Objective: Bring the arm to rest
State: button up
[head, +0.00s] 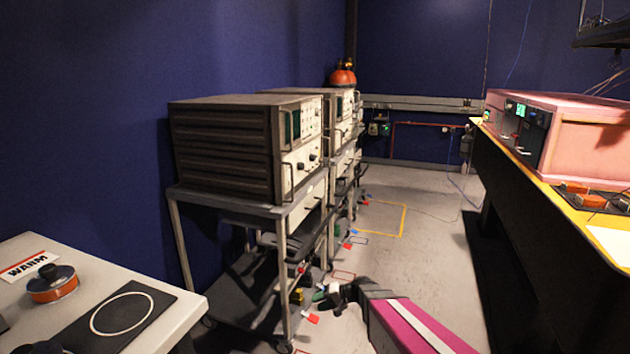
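My arm, magenta with a white stripe, reaches up from the bottom edge right of centre. My gripper (336,294) is the dark end of it, low in front of the cart and over the aisle floor. It is small and dark here, and small white and green bits show beside it. I cannot tell whether its fingers are open or shut, or whether anything is between them.
A metal cart (240,206) with stacked instruments (240,147) stands close left of my gripper. A white table (190,304) is at lower left, and a yellow-topped bench (558,208) on the right. The grey floor (420,255) between is mostly clear.

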jog(key=s+d+r+h, duration=0.4)
jog(key=s+d+h, duration=0.2)
jog(key=d, duration=0.2)
jog(key=s+d+r+n+g+h, duration=0.1)
jog(key=s+d+r+h, duration=0.3)
jog(key=d, duration=0.5)
jog(key=shift+s+r+h, duration=0.2)
jog(key=shift+s+h, duration=0.75)
jog(key=shift+h, duration=0.25)
